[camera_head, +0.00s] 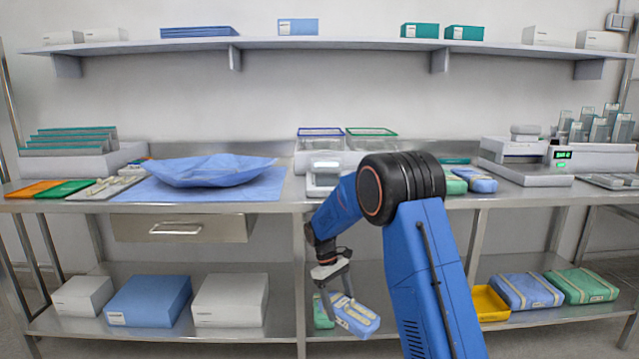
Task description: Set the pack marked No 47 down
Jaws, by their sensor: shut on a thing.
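My gripper (336,298) points down below the worktop, in front of the lower shelf. It is shut on a blue pack with pale bands (358,318), gripping its left end. The pack is tilted in the picture, its right end lower. I cannot read a number on it, and I cannot tell whether it touches the lower shelf (285,338). A green pack (322,313) shows just left of the fingers and is partly hidden by them.
My blue arm hides the middle of the lower shelf. Right of it stand a yellow tray (488,303), a blue pack (527,290) and a green pack (581,285). Boxes (230,299) fill the shelf's left part. The worktop edge (250,206) lies above my gripper.

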